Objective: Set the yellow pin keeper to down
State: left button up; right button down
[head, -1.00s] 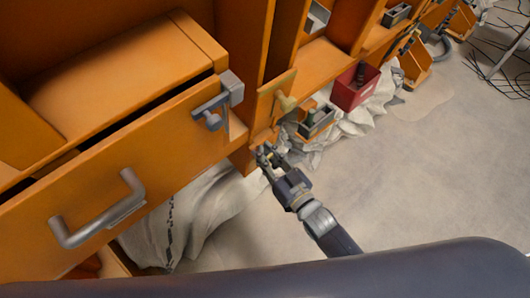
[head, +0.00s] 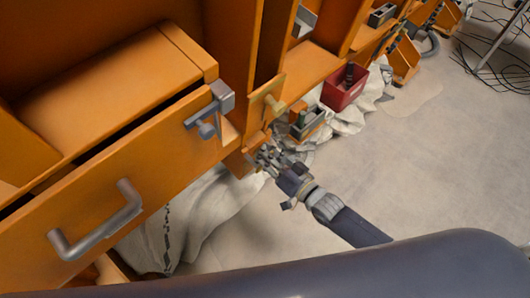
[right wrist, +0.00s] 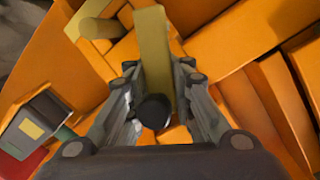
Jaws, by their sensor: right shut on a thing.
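The yellow pin keeper shows in the right wrist view as a flat dull-yellow bar (right wrist: 153,45) with a dark round knob (right wrist: 153,112) at its near end. My right gripper (right wrist: 155,95) has its fingers on both sides of the bar and is shut on it. In the head view, my right gripper (head: 259,155) is low on the orange post, just below a yellow plate with a yellow peg (head: 276,106). The fingers hide most of the keeper there. My left gripper is not in view.
A drawer with a grey handle (head: 100,222) and a grey latch (head: 212,108) is at the left. A small box (head: 307,125) and a red bin (head: 345,87) stand right of the post. White cloth lies below.

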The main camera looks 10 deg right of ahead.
jog(key=shift+s+a+r, duration=0.15)
jog(key=shift+s+a, duration=0.1)
jog(key=shift+a, duration=0.2)
jog(key=c, duration=1.8)
grip_release()
jog(key=shift+c, duration=0.2)
jog(key=shift+o, duration=1.2)
jog(key=shift+s, duration=0.1)
jog(key=shift+s+a+r, duration=0.1)
jog(key=shift+s+r, duration=0.05)
jog(key=shift+d, duration=0.2)
jog(key=shift+s+d+f, duration=0.15)
jog(key=shift+d+f, duration=0.05)
jog(key=shift+d, duration=0.05)
jog(key=v, duration=1.1)
jog(key=shift+s+r, duration=0.15)
jog(key=shift+s, duration=0.05)
jog(key=shift+a, duration=0.1)
jog(key=shift+c, duration=0.4)
